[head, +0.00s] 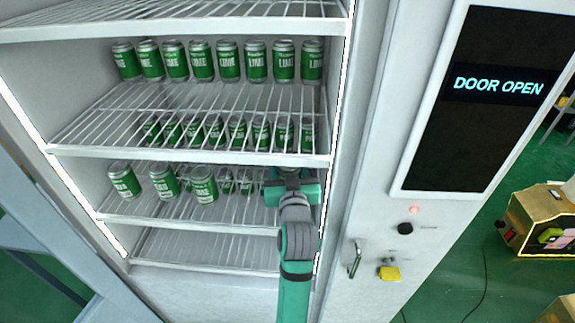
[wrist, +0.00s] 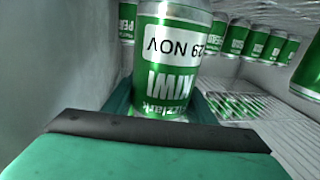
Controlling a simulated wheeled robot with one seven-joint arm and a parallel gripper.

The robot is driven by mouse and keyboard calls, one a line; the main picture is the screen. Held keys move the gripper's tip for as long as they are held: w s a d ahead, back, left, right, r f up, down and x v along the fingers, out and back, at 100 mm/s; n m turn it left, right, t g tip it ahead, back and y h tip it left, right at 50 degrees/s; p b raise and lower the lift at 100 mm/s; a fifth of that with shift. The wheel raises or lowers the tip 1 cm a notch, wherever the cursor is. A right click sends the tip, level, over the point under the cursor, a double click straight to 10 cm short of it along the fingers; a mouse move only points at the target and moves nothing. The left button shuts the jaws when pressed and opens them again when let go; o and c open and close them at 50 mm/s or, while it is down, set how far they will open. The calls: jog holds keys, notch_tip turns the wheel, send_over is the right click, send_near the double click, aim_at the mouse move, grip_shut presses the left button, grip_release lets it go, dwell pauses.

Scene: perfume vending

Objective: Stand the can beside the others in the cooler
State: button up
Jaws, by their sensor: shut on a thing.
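The can (wrist: 172,60) is green and silver, with a white "29 NOV" patch and "KIWI" lettering that appears upside down in the wrist view. My gripper (wrist: 165,118) is shut on it. In the head view my gripper (head: 291,188) reaches into the cooler at the lower stocked shelf, near its right side. The held can is mostly hidden there behind the gripper. Three green cans (head: 124,181), (head: 164,181), (head: 203,184) stand in a front row to the gripper's left. Smaller-looking cans (head: 247,183) show farther back. I cannot tell whether the held can touches the shelf.
Another row (head: 229,61) stands higher up. The right wall is close beside my gripper. The bottom wire shelf (head: 200,250) is bare. A panel (head: 498,85) reads "DOOR OPEN".

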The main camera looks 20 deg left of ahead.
jog(key=f, duration=0.3)
jog(key=shift+w+a+f, duration=0.15)
jog(key=shift+w+f, duration=0.05)
jog(key=shift+f, duration=0.15)
jog(key=o, duration=1.3)
jog(key=shift+w, duration=0.15)
jog(key=v, duration=1.2)
